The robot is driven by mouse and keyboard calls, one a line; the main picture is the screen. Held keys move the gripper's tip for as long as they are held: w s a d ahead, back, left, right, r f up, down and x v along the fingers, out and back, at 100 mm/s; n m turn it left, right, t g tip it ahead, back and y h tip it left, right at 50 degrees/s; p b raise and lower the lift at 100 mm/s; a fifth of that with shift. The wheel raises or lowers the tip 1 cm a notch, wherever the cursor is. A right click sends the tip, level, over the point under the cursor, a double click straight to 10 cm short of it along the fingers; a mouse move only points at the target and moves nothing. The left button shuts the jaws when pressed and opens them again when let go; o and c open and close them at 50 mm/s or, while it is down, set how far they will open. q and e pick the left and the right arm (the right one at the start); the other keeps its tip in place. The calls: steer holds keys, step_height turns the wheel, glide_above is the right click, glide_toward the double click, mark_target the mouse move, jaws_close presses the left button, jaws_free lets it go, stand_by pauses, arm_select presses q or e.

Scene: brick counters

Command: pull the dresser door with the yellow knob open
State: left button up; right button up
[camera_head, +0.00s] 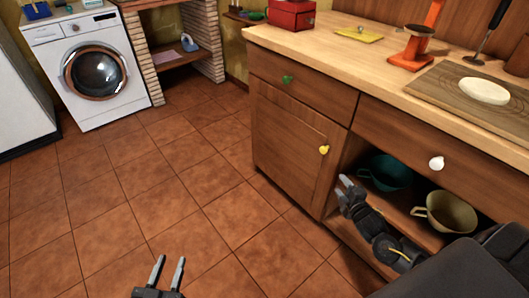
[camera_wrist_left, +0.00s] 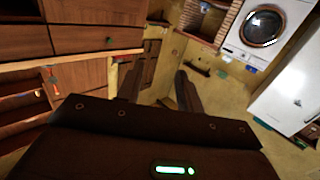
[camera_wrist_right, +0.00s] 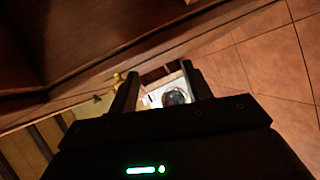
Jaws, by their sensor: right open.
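The dresser door (camera_head: 290,140) is brown wood and looks closed. Its yellow knob (camera_head: 324,150) sits near the door's upper right edge. My right gripper (camera_head: 345,184) is below and a little right of the knob, in front of the open shelf's left side, apart from the knob. In the right wrist view, the yellow knob (camera_wrist_right: 118,78) shows just outside the left finger of that gripper (camera_wrist_right: 160,85), which is open and empty. My left gripper (camera_head: 170,270) is low over the floor at the bottom of the head view, open and empty, far from the door.
Above the door is a drawer with a green knob (camera_head: 287,79). Right of the door, a drawer with a white knob (camera_head: 436,163) sits over an open shelf with a teal pot (camera_head: 386,174) and a beige pot (camera_head: 446,212). The tiled floor (camera_head: 150,190) left of the dresser is clear.

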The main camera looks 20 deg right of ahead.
mark_target(325, 152)
step_height(325, 152, up, 8)
steer(key=w+a+n+t+y+b, duration=0.1)
steer(key=w+a+n+t+b, duration=0.1)
steer(key=a+n+t+b, duration=0.1)
steer(key=w+b, duration=0.1)
steer(key=w, duration=0.2)
steer(key=w+d, duration=0.1)
steer(key=w, duration=0.2)
steer(key=w+b, duration=0.1)
steer(key=w, duration=0.2)
steer(key=shift+w+d+f+b, duration=0.2)
steer(key=shift+w+d+b, duration=0.05)
steer(key=shift+w+b, duration=0.05)
arm_select(q)
steer(key=s+a+r+t+h, duration=0.1)
steer(key=s+r+t, duration=0.1)
steer(key=r, duration=0.5)
steer(key=s+a+r+t+h, duration=0.2)
steer(key=r+t, duration=0.3)
steer(key=r, duration=0.3)
steer(key=shift+s+t, duration=0.3)
steer(key=shift+s, duration=0.15)
arm_select(e)
steer(key=shift+w, duration=0.55)
arm_select(q)
steer(key=shift+r, duration=0.1)
arm_select(e)
jaws_close()
